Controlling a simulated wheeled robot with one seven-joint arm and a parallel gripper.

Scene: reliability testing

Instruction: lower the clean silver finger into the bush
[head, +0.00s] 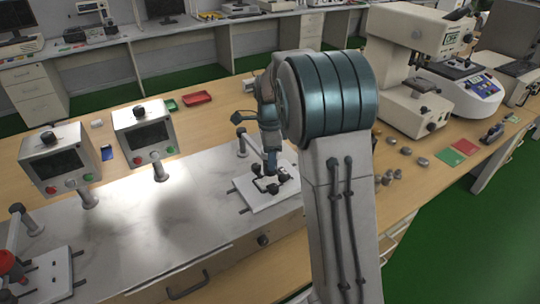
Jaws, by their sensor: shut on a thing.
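My gripper (271,162) is at the end of my arm, pointing down over a white fixture plate (257,202) on the grey bench top. It is shut on the silver finger, which is too small and too covered by the gripper to make out clearly. Several black knobs and a dark bracket (268,186) stand on the plate, just below and around the gripper tip. The bush cannot be told apart among these parts. Whether the finger touches the plate or bush cannot be seen.
Two control boxes (144,130) on posts stand left of the plate. A second white plate (45,272) with a red part is at lower left. Loose metal pieces (397,174) and a microscope-like machine (405,70) are right of my arm. The bench between the plates is clear.

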